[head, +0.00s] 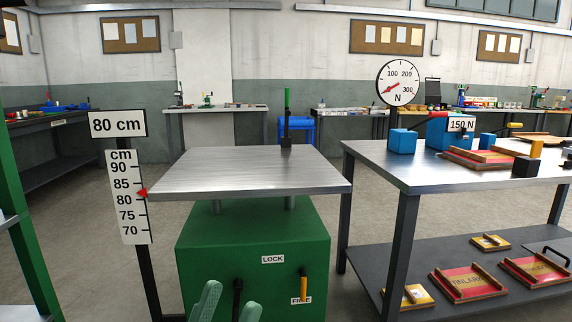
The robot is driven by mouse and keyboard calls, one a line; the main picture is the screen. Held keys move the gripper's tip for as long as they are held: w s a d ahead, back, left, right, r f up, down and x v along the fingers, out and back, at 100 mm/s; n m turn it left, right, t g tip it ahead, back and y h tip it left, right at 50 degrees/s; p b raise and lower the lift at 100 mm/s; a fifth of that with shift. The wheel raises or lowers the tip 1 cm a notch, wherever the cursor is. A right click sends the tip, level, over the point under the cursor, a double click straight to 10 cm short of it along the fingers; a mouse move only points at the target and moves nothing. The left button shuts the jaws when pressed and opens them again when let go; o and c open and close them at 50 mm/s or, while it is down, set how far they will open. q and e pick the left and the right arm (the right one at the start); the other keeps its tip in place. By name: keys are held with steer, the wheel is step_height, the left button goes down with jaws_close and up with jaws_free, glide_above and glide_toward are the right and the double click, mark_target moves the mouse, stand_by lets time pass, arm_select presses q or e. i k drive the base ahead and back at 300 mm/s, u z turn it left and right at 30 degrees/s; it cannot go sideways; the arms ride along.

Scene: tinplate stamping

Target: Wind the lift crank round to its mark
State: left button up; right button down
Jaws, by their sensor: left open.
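The lift table has a grey metal top (240,172) above a green base (250,238). A dark upright handle, seemingly the crank (237,290), shows low on the base's front; its lower part is out of view. My left gripper (231,297) shows at the bottom edge as two pale green fingers, open, one on either side of the dark handle in the picture. I cannot tell whether they touch it. A height scale (128,205) stands left, its red pointer (143,193) between 80 and 85, nearer 80. A sign (117,124) above reads 80 cm. My right gripper is not in view.
An orange lever (303,287) on the base points down by the FREE label; a LOCK label (272,259) is above. A workbench (420,177) with blue blocks and a force dial (397,82) stands close on the right. A green upright (28,235) is at far left.

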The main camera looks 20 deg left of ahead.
mark_target(238, 284)
steer(key=z, duration=0.3)
steer(key=i, duration=1.15)
steer(key=u, duration=0.65)
steer(key=i, duration=0.35)
steer(key=u, duration=1.85)
steer(key=k, duration=0.2)
steer(key=z, duration=0.65)
steer(key=i, duration=0.25)
steer(key=z, duration=0.35)
